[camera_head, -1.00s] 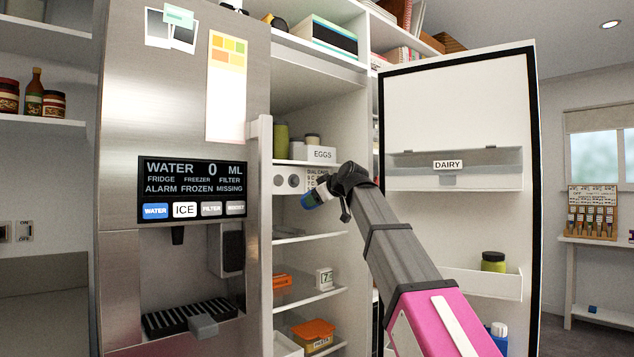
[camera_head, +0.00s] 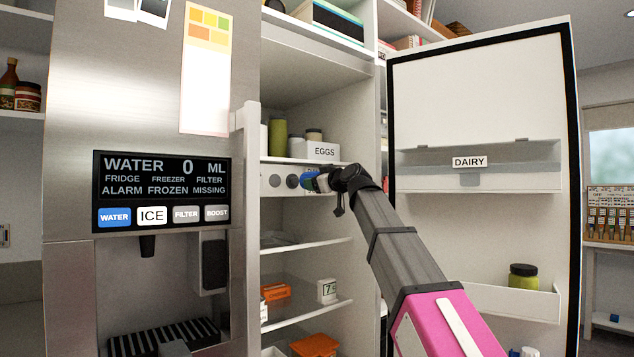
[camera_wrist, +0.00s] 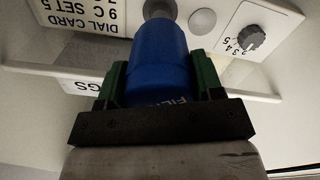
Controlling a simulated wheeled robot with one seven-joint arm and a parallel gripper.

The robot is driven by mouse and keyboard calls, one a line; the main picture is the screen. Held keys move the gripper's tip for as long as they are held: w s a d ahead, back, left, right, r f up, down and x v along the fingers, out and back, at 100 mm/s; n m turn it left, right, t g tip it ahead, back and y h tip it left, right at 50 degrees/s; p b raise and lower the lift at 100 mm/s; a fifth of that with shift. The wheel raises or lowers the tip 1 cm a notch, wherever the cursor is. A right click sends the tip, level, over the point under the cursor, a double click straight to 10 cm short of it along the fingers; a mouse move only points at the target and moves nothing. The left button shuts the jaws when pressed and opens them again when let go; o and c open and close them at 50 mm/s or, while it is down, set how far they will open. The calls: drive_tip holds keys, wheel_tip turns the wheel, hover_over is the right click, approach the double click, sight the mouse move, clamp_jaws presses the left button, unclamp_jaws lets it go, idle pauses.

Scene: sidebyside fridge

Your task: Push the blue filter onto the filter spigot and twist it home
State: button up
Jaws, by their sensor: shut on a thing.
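The blue filter (camera_head: 309,180) is held level inside the open fridge, below the egg shelf. In the wrist view the filter (camera_wrist: 152,60) lies between my green finger pads, part of its lettering showing. My gripper (camera_wrist: 156,76) is shut on it; in the head view my gripper (camera_head: 322,181) is at its right end. The grey filter spigot (camera_wrist: 160,8) shows just beyond the filter's far end, nearly in line with it. It also shows in the head view (camera_head: 292,181). I cannot tell whether filter and spigot touch or overlap.
A numbered dial (camera_wrist: 250,38) and a pale round knob (camera_wrist: 203,21) are on the panel beside the spigot. An egg box (camera_head: 323,151) and jars stand on the shelf just above. The fridge door (camera_head: 478,220) stands open to the right. A shelf (camera_head: 300,243) lies below.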

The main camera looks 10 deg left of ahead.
drive_tip(key=shift+x, duration=2.4)
drive_tip(key=shift+x, duration=1.5)
drive_tip(key=shift+m, duration=2)
drive_tip(key=shift+m, duration=1)
drive_tip(key=o, duration=1.1)
drive_tip(key=shift+d, duration=0.1)
